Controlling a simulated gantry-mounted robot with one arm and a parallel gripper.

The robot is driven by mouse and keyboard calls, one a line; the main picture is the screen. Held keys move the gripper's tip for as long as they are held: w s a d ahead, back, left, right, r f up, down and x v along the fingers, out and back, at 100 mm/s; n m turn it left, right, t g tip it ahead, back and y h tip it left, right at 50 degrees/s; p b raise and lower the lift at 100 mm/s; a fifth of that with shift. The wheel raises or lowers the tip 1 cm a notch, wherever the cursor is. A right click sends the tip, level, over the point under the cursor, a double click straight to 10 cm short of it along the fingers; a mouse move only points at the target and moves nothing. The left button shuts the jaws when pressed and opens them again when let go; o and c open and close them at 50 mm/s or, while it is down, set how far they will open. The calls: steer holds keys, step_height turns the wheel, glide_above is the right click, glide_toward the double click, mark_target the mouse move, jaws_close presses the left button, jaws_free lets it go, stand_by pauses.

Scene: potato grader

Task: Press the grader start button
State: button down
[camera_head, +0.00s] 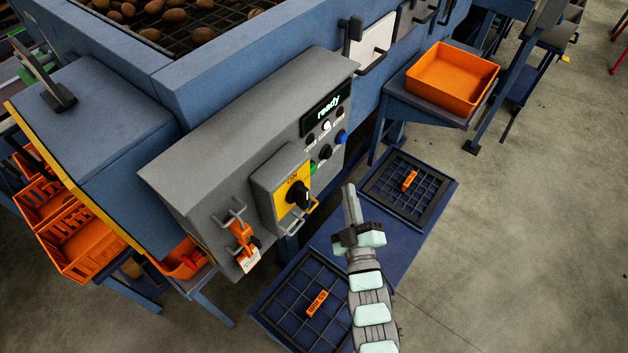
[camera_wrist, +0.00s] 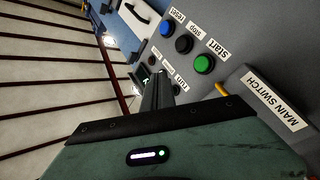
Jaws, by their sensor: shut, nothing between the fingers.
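The green start button (camera_wrist: 203,64), labelled "start", is on the grey control panel (camera_head: 210,160). In the head view the green button (camera_head: 313,168) is partly hidden by the main switch box. A black stop button (camera_wrist: 184,44) and a blue reset button (camera_wrist: 167,28) are in line with it. My gripper (camera_head: 350,190) is shut and empty, in front of the panel and right of the main switch. In the wrist view the closed fingers (camera_wrist: 160,75) appear left of the green button, with no visible contact.
The display (camera_head: 327,108) reads "ready". The main switch (camera_head: 298,195) protrudes from its box near the green button. A padlock-like orange item (camera_head: 242,236) hangs lower left. An orange tray (camera_head: 453,78) stands right. Sieve grids (camera_head: 310,305) lie below on a blue platform.

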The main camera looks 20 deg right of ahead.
steer(key=f, duration=0.1)
steer(key=d+f, duration=0.1)
steer(key=f+g, duration=0.1)
steer(key=shift+d+n, duration=0.3)
steer(key=shift+b, duration=0.3)
steer(key=w+a+b, duration=0.3)
steer(key=w+a, duration=0.2)
steer(key=w, duration=0.2)
steer(key=shift+w, duration=0.15)
steer(key=shift+a, duration=0.15)
stand_by(1.7)
steer(key=shift+w+a+b, duration=0.1)
steer(key=shift+w+b, duration=0.2)
steer(key=shift+b, duration=0.05)
